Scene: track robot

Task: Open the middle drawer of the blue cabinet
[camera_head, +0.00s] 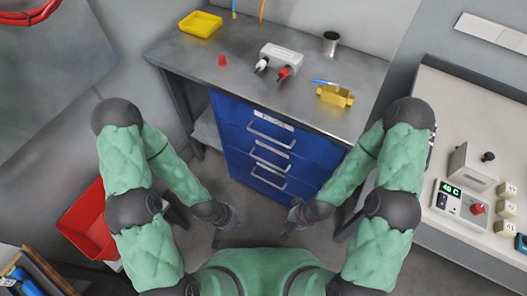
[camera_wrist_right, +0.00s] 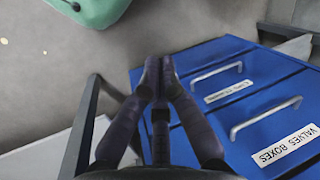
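The blue cabinet (camera_head: 234,145) stands under the metal workbench, with silver bar handles stacked on its front. The middle drawer's handle (camera_head: 272,158) lies below the top drawer's handle (camera_head: 270,134). The drawers look closed. In the right wrist view, two handles show, an upper one in the picture (camera_wrist_right: 217,73) and a lower one (camera_wrist_right: 265,117), with white labels beside them.
The workbench (camera_head: 225,85) carries a yellow tray (camera_head: 200,24), a metal cup (camera_head: 330,43), a grey box with plugs (camera_head: 282,57) and a yellow holder (camera_head: 336,96). A red bin (camera_head: 90,225) lies at left. A second bench (camera_head: 460,110) stands at right.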

